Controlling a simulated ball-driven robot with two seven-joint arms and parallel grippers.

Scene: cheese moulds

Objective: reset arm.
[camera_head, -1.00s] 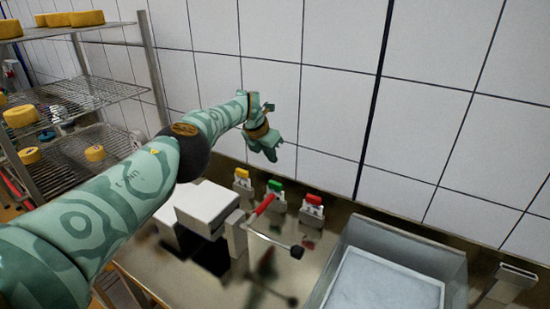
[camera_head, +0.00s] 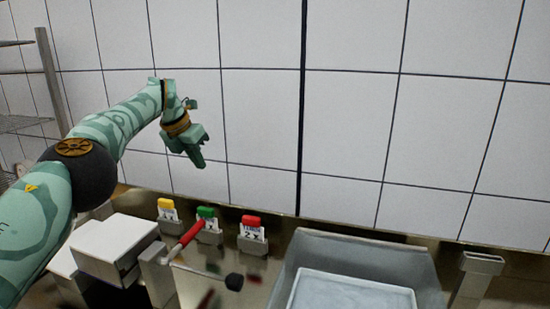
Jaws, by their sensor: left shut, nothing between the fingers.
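My left arm comes in from the left, patterned in two greens, with a black elbow joint. My left gripper (camera_head: 199,158) is at its end, pointing down and to the right in front of the tiled wall. It is shut and empty, raised above the counter and apart from everything on it. My right gripper is not in view.
Below stand a white block-like device (camera_head: 115,245), a red-handled lever (camera_head: 190,233), and yellow (camera_head: 165,204), green (camera_head: 206,212) and red (camera_head: 251,221) topped holders. A metal basin (camera_head: 365,255) is at right. A wire shelf (camera_head: 22,122) stands at far left.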

